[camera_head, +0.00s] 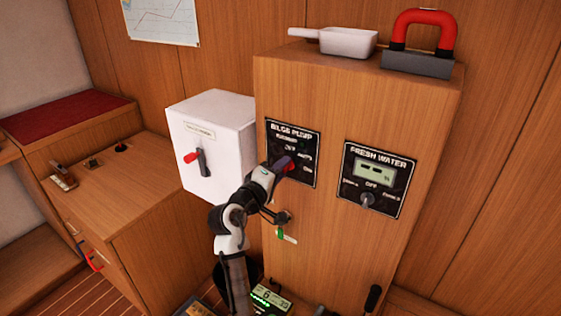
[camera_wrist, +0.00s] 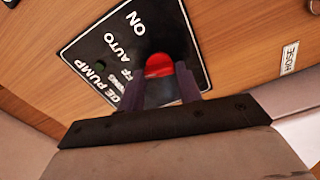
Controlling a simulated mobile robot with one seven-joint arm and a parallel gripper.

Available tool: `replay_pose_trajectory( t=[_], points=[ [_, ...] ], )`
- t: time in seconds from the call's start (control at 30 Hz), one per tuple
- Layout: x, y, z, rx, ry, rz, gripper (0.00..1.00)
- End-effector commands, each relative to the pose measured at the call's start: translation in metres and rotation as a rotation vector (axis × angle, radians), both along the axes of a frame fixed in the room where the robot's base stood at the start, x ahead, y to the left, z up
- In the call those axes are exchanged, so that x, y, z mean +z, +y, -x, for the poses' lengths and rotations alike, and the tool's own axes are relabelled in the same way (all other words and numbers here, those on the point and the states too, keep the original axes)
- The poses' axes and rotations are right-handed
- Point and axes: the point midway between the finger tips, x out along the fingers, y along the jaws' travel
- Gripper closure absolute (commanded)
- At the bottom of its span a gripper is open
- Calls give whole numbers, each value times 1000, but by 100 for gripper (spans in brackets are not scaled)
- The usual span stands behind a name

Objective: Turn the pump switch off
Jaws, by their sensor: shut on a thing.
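The black bilge pump panel (camera_head: 302,143) is on the front of the wooden cabinet, with white lettering that includes OFF, AUTO and ON. In the wrist view the panel (camera_wrist: 105,50) shows AUTO and ON clearly. The red switch knob (camera_wrist: 159,65) sits between my fingertips. My gripper (camera_head: 284,166) reaches the lower part of this panel in the head view and covers most of the knob. In the wrist view my gripper (camera_wrist: 166,88) has a finger on each side of the knob and is shut on it. Which label the knob points to cannot be told.
The fresh water panel (camera_head: 374,180), with a display and a grey knob, is to the right. A white box (camera_head: 215,145) with a red-tipped lever stands left of my arm. A white scoop (camera_head: 348,42) and a red-handled block (camera_head: 418,62) lie on top of the cabinet.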

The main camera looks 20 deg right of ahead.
Motion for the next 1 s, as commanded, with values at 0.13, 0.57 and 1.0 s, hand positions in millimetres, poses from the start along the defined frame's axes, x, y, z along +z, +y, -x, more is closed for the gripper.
replay_pose_trajectory(
  t=[0.13, 0.57, 1.0],
  points=[
    [2, 0, 0, 0, 86, 63, 88],
    [-1, 0, 0, 0, 209, 161, 88],
    [-2, 0, 0, 0, 219, 170, 88]
  ],
)
